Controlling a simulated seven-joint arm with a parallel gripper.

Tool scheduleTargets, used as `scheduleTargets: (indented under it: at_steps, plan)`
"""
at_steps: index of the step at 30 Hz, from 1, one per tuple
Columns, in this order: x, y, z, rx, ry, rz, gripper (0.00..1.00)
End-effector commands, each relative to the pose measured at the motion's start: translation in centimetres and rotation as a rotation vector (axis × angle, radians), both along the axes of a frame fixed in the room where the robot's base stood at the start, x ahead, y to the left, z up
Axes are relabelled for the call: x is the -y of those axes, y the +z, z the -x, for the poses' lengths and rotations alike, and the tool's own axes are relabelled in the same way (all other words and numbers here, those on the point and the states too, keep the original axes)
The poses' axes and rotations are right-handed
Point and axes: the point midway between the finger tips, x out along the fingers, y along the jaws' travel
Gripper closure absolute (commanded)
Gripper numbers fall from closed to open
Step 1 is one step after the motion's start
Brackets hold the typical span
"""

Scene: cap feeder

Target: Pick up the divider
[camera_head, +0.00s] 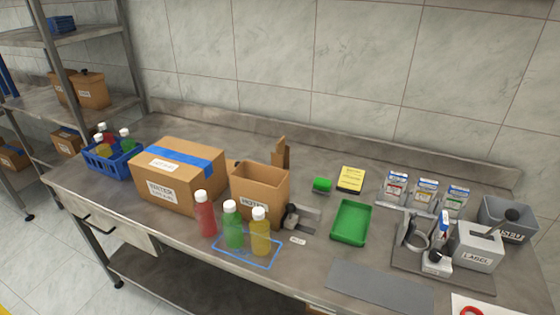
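A narrow brown cardboard piece (280,153), which looks like the divider, stands upright behind the open cardboard box (260,204). Its lower part is partly hidden by the box's rim. I cannot tell whether it leans on anything. The open box has a white label on its front, and its floor is hidden. My gripper is not in view.
A taped box (172,190) stands left of the open box. Red (205,218), green (233,228) and yellow (260,235) bottles stand in front, by a blue outline. A green tray (350,222), a green block (322,185) and a yellow pad (350,179) lie to the right.

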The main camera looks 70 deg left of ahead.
Motion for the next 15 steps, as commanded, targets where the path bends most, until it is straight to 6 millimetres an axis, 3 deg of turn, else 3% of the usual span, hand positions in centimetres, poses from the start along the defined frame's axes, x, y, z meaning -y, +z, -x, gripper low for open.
scheduleTargets:
  at_steps: [8, 15]
  plan:
    - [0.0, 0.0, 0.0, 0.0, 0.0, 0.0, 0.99]
    - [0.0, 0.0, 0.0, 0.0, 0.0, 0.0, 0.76]
